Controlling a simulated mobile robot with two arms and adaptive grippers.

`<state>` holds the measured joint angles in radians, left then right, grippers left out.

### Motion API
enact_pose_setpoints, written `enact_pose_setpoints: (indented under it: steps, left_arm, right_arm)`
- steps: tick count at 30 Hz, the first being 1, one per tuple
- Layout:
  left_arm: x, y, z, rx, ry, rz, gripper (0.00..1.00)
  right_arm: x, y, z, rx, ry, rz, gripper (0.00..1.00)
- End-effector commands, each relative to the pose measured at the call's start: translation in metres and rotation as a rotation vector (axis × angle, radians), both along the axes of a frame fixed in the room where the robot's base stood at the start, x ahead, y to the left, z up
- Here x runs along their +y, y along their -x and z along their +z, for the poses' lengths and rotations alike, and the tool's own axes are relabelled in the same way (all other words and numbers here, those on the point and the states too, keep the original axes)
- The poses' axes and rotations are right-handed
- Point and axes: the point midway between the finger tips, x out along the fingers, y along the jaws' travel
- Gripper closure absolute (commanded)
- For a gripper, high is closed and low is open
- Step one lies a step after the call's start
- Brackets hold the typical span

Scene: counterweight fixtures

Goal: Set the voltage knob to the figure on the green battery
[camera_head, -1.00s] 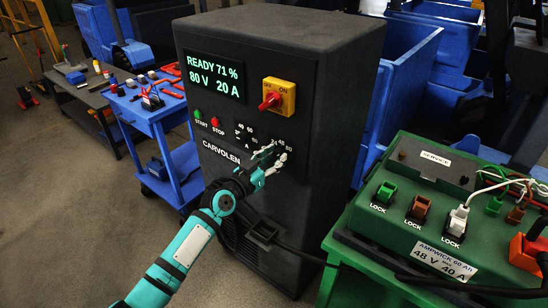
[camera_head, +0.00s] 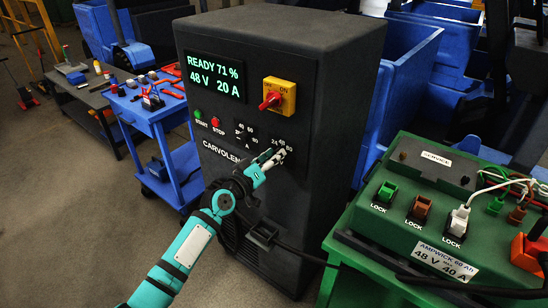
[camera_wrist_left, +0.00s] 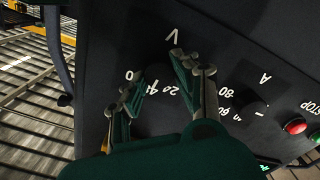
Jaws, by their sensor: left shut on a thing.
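The charger (camera_head: 345,110) is a dark cabinet. Its display (camera_head: 214,76) reads READY 71 %, 48 V, 20 A. My left gripper (camera_head: 274,160) is at the voltage dial on the front panel, shut on the voltage knob. In the left wrist view its fingers (camera_wrist_left: 162,80) straddle the dark knob (camera_wrist_left: 158,72) below the V mark; they cover part of the dial figures. In the head view the knob is hidden behind the fingers. My right gripper is out of view.
The current knob (camera_wrist_left: 254,108) is beside the voltage dial. Green and red buttons (camera_head: 215,123) and a yellow switch plate with a red handle (camera_head: 280,96) are above. A dark cable (camera_head: 305,254) runs from the charger toward the battery. A blue cart (camera_head: 165,130) stands left; floor lies open in front.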

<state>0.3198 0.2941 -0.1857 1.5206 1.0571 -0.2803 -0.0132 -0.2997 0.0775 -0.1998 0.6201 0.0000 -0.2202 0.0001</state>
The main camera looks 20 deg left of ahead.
Motion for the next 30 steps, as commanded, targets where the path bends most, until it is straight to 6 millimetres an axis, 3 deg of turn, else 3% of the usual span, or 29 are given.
enact_pose_setpoints:
  steps: [23,24,28,30]
  left_arm:
    - [0.0011,-0.0004,0.0008,0.033,0.099,0.002,1.0]
    - [0.001,-0.0005,0.0008,0.033,0.099,0.002,0.65]
    - [0.0009,-0.0003,0.0006,0.034,0.098,0.001,0.48]
    - [0.0008,-0.0003,0.0004,0.034,0.098,0.001,0.47]
  right_arm:
    - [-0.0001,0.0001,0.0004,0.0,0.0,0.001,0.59]
    - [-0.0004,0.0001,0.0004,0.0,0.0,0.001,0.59]
    - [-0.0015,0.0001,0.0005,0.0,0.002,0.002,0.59]
    - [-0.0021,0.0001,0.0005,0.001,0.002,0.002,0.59]
